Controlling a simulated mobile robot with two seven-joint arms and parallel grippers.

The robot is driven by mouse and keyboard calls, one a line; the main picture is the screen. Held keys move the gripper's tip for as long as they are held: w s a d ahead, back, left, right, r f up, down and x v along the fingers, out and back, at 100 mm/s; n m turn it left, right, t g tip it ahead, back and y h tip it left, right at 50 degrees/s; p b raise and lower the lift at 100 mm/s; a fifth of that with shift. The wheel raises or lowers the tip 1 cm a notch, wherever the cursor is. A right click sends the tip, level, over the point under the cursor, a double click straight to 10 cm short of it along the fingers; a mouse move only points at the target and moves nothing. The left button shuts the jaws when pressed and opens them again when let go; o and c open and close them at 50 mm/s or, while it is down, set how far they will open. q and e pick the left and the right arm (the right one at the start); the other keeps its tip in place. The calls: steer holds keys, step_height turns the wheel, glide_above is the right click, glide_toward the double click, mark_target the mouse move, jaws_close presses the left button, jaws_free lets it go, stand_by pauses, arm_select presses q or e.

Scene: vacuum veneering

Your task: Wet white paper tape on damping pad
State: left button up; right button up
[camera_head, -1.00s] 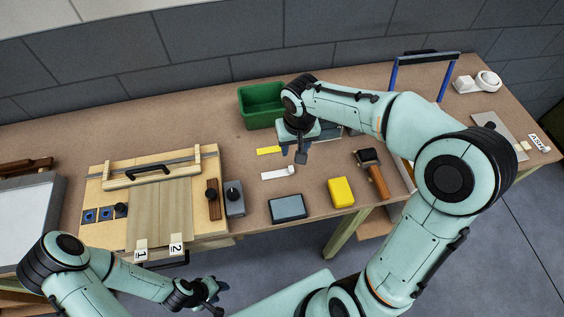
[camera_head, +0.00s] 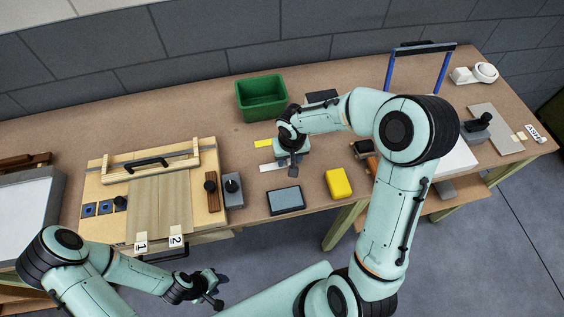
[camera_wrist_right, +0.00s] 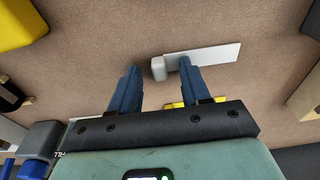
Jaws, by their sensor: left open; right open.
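The white paper tape (camera_head: 268,166) lies flat on the bench, partly hidden behind my right gripper (camera_head: 293,168). In the right wrist view the tape (camera_wrist_right: 208,53) is a white strip with a raised pale block at its left end. That block appears between the open fingertips of my right gripper (camera_wrist_right: 158,67); I cannot tell whether they touch it. A dark tray with a blue-grey surface, apparently the damping pad (camera_head: 286,201), lies in front of the tape near the bench edge. My left gripper (camera_head: 212,289) is open and empty, low in front of the bench.
A yellow strip (camera_head: 264,143) lies just behind the white tape. A yellow block (camera_head: 338,183) sits right of the pad. A green bin (camera_head: 262,98) stands behind. A wooden veneer board (camera_head: 100,189) and a grey device (camera_head: 233,192) are to the left.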

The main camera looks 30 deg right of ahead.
steer(key=shift+s, duration=0.1)
steer(key=shift+c, duration=0.9)
jaws_close()
